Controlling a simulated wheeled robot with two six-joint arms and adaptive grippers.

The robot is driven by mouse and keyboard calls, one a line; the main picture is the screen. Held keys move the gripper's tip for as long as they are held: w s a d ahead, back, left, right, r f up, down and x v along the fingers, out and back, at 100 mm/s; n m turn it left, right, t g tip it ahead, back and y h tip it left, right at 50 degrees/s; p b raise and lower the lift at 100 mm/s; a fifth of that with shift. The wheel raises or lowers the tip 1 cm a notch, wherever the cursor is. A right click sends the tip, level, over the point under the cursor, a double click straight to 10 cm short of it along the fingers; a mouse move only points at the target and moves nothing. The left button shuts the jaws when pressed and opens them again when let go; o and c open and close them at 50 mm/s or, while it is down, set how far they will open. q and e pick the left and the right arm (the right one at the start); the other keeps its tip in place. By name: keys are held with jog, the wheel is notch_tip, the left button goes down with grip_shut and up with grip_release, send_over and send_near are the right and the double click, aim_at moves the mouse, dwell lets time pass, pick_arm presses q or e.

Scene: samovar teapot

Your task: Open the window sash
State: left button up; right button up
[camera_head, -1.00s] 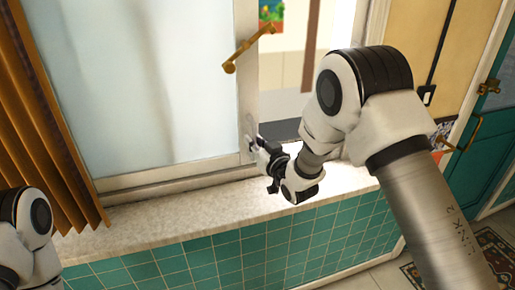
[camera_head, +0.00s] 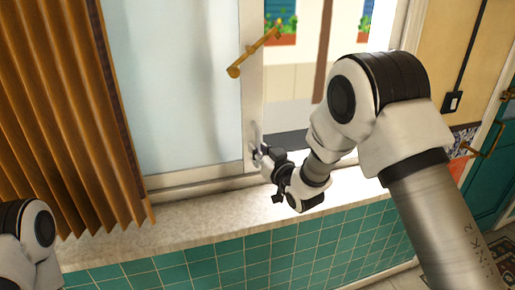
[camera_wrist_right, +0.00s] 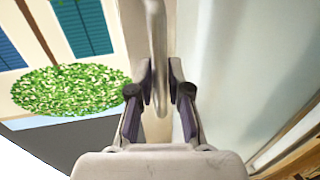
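The window sash (camera_head: 190,95) is a pale frosted pane in a white frame, standing partly open with a gap on its right. A grey bar handle (camera_wrist_right: 159,50) on the sash edge runs between the fingers of my right gripper (camera_wrist_right: 160,75) in the right wrist view. The fingers are close against both sides of the bar and appear shut on it. In the head view my right gripper is at the lower right corner of the sash, its fingertips partly hidden. Of my left arm only a link shows at lower left; its gripper is out of view.
A brass lever (camera_head: 252,53) sits at the upper sash edge. An orange-brown curtain (camera_head: 60,100) hangs at left. The speckled sill (camera_head: 210,208) above green tiles is clear. Beyond the opening are a pale wall and plants (camera_head: 283,33). A teal door is at far right.

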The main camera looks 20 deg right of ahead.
jog(key=shift+o, duration=0.7)
jog(key=shift+w+d, duration=0.1)
jog(key=shift+d, duration=0.05)
jog(key=v, duration=1.2)
